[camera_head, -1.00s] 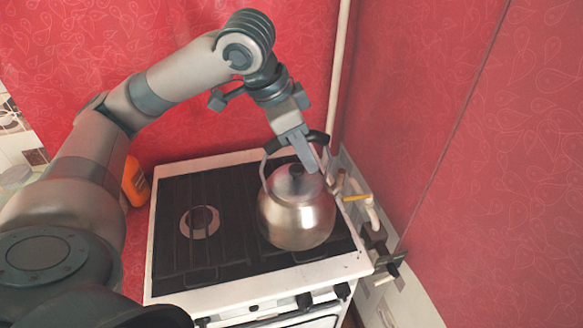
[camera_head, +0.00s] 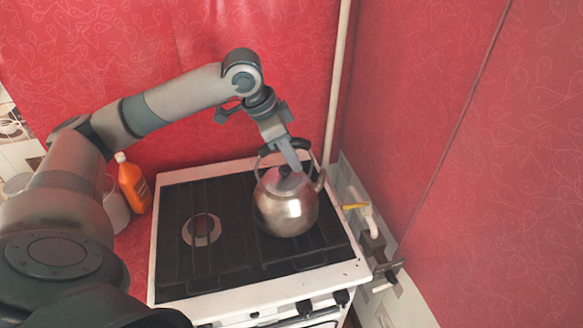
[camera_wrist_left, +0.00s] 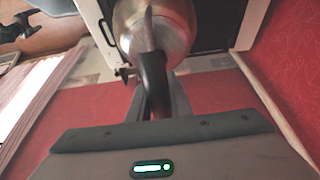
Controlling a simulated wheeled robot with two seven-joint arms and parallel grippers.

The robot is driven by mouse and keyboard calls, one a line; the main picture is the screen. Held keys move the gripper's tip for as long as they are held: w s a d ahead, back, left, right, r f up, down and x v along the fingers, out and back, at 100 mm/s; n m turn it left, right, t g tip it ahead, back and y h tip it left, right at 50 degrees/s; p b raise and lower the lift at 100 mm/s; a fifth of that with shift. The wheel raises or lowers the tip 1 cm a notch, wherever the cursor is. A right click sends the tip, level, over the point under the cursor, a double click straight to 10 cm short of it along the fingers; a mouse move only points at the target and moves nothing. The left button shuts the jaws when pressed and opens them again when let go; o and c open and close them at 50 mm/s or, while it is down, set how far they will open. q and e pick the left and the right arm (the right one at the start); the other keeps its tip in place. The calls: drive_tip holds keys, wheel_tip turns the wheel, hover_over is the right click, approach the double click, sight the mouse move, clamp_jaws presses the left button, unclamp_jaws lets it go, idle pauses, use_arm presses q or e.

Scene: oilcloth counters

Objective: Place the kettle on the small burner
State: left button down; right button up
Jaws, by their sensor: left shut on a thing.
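The shiny metal kettle (camera_head: 286,207) is upright over the right half of the stove top (camera_head: 180,280). I cannot tell whether its base touches the grate. My left gripper (camera_head: 291,160) is above the kettle, shut on its dark handle (camera_head: 268,149). The left wrist view also shows the handle (camera_wrist_left: 154,80) between the fingers and the kettle body (camera_wrist_left: 165,35) beyond. One round burner (camera_head: 201,230) shows bare on the left half of the stove. The kettle hides part of the grate below it. My right gripper is not in view.
An orange bottle (camera_head: 133,183) stands left of the stove, with a glass jar (camera_head: 115,207) beside it. A pale vertical pipe (camera_head: 336,90) and red walls are behind and to the right. A yellow-handled pipe valve (camera_head: 354,206) is right of the stove.

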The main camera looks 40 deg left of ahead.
sight(292, 176)
use_arm(q)
drive_tip(key=shift+f+p, duration=0.7)
drive_tip(key=shift+f, duration=1.3)
drive_tip(key=c, duration=1.6)
unclamp_jaws()
drive_tip(key=shift+f, duration=0.1)
